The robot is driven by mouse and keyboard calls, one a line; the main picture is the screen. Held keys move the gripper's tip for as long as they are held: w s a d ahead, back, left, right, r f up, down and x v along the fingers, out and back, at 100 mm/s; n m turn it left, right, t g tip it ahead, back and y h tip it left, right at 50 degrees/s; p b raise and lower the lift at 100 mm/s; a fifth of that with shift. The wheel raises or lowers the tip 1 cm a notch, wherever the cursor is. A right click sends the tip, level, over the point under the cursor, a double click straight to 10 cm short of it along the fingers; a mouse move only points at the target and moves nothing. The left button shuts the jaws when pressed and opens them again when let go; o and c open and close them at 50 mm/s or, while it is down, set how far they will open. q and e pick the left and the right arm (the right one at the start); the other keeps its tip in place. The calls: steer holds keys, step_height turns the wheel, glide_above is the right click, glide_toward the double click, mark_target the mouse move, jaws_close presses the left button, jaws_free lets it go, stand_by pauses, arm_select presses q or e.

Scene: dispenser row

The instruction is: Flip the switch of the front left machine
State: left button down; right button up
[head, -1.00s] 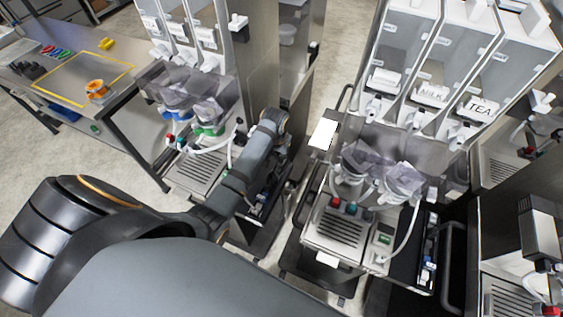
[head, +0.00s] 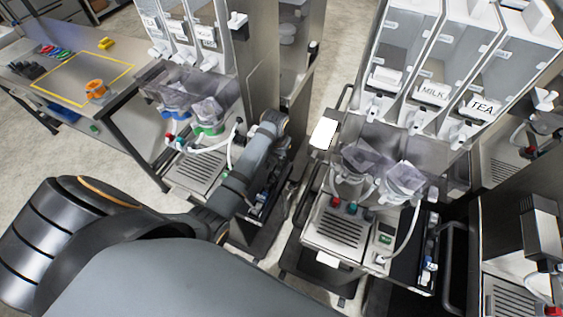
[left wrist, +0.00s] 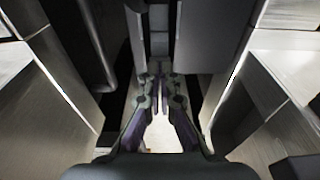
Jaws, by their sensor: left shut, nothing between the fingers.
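A dispenser machine (head: 197,172) with white-lidded canisters stands left of the middle in the head view. A second machine (head: 338,228) stands nearer, right of the middle, with a small green switch-like part (head: 386,239) on its front. I cannot tell which one is the front left machine. My left arm crosses in front of the left machine and covers its right side; no switch shows clearly there. My left gripper (left wrist: 160,84) is shut and empty, pointing into a narrow gap between panels in the left wrist view. Its fingers are hidden in the head view. My right gripper is not in view.
A table (head: 118,92) with a yellow outline and an orange object (head: 96,90) stands at the far left. Further machines stand at the right edge. A dark handle-like bar (left wrist: 98,45) is left of my fingers. Some bare floor shows between the machines.

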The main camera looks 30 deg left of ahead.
arm_select(q)
steer(key=shift+f, duration=0.3)
step_height(320, 180, up, 3)
steer(key=shift+f+p, duration=0.1)
steer(key=shift+p, duration=0.9)
steer(key=shift+r, duration=2.15)
steer(key=shift+f, duration=0.1)
